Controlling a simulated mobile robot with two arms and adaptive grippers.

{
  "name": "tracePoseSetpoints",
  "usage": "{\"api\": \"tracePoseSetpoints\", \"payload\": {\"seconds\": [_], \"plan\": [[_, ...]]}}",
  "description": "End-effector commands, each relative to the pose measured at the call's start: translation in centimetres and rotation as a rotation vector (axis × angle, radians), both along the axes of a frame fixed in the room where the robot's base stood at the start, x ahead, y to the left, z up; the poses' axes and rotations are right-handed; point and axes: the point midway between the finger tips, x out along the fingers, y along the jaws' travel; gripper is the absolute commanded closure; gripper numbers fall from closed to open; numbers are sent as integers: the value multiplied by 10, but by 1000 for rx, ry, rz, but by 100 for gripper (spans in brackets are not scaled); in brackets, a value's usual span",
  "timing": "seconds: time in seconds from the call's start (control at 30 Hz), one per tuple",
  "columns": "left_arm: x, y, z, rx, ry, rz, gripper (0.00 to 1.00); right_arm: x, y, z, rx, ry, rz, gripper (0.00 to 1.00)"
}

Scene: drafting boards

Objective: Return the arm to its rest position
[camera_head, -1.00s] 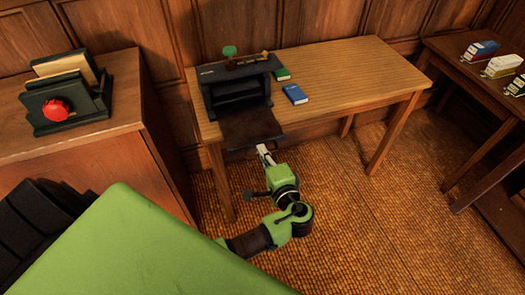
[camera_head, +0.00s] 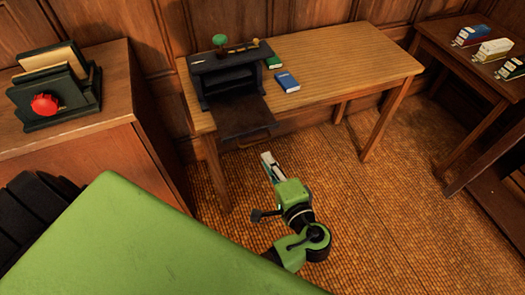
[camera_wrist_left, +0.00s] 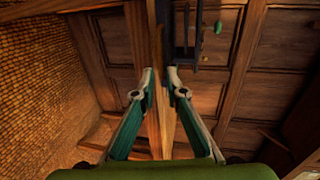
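My left gripper (camera_head: 268,160) hangs over the floor in front of the wooden desk (camera_head: 345,62), below and clear of the drop-front of the dark desk box (camera_head: 200,67). Its green wrist and arm show behind it. In the left wrist view the two fingers of the left gripper (camera_wrist_left: 160,72) stand apart with nothing between them. Wood panelling and a desk edge show beyond the gap. My right gripper is in neither view.
A green book (camera_head: 274,62) and a blue book (camera_head: 287,82) lie on the desk. A cabinet (camera_head: 95,160) with a file holder (camera_head: 55,95) stands at left. A side table (camera_head: 462,52) with several small boxes stands at right. Floor (camera_head: 400,210) right of the arm is clear.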

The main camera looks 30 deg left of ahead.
Motion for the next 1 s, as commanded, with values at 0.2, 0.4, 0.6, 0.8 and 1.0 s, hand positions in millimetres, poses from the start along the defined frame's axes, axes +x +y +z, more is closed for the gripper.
{"api": "tracePoseSetpoints", "payload": {"seconds": [0.2,0.4,0.6,0.8,1.0], "plan": [[-12,-14,3,-1,1,1,88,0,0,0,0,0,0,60],[-13,-15,4,1,1,0,88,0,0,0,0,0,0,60],[-12,-14,4,1,1,0,88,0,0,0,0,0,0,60],[-12,-14,0,-1,9,-4,88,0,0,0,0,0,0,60],[-11,-14,-77,-53,170,-85,88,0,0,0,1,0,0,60]]}}
